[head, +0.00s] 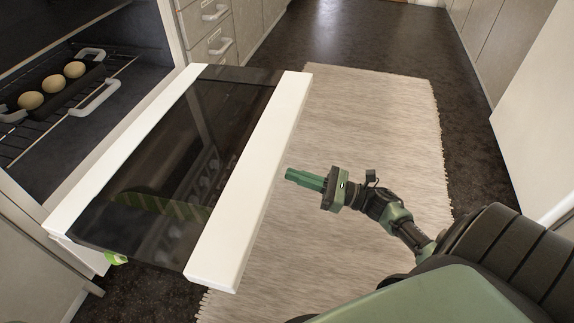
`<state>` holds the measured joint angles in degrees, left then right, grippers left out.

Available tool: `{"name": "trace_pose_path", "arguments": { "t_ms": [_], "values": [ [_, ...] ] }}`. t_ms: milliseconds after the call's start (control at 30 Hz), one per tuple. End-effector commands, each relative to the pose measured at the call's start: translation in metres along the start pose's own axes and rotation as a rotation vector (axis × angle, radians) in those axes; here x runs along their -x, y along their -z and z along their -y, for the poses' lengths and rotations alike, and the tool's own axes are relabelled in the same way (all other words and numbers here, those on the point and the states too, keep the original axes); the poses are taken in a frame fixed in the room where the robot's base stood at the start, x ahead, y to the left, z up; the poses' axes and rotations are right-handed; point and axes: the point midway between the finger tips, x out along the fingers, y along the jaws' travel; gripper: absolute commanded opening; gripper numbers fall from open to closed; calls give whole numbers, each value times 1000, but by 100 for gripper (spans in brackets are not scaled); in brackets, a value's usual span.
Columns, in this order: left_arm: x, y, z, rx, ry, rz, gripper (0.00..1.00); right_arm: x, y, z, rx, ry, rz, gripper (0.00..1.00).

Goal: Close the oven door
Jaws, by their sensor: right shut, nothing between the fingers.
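The oven door (165,165) is folded down, open and about level, with a dark glass panel between white edges. The oven cavity (110,130) shows behind it on the left. My right gripper (290,174) is green and shut, with nothing held. In the picture it is just right of the door's outer white edge (250,180), apart from it, over the rug. Its height relative to the door is hard to tell. My left gripper is not in view.
Inside the oven, a dark tray (52,92) with round rolls sits on a wire rack (125,66). A beige rug (370,130) covers the floor right of the door. Drawers (212,40) stand beyond the oven, and cabinets (500,40) line the right side.

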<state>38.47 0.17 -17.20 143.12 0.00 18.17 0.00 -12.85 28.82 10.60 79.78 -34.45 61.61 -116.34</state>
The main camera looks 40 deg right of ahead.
Motion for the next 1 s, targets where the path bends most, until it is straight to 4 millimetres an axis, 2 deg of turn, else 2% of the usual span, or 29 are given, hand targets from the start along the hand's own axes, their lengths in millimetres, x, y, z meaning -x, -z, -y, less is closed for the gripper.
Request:
{"name": "trace_pose_path", "arguments": {
  "t_ms": [100, 200, 400, 833, 1000],
  "values": [
    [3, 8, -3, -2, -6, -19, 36, -25, 2, 0, 2, -3, 4, 0],
    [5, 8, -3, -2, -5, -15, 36, -27, -15, 0, 3, -2, -1, 0],
    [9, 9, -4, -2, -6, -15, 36, -32, -34, 0, 0, 0, -1, 0],
    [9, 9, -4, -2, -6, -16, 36, -33, -39, 0, -2, 1, -1, 0],
    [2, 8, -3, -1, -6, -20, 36, -34, -45, 0, -2, 1, -10, 0]
  ]
}}
